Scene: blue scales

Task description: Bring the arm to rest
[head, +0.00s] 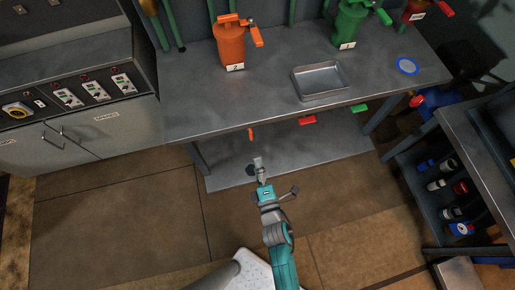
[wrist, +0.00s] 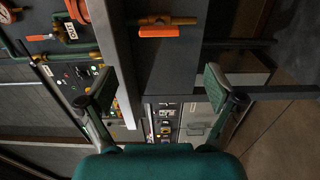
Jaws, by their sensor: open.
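My gripper (head: 259,168) is in the middle of the head view, at the end of my teal and grey arm. It is held in front of the workbench (head: 190,112), near the bench's front edge and over its lower shelf (head: 318,160). In the wrist view my gripper (wrist: 160,95) shows its two fingers spread wide apart. Nothing is between them. It is open and empty.
A control cabinet (head: 75,100) is at left. A shelf cart (head: 470,160) stands at right. Open floor (head: 130,220) lies at lower left.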

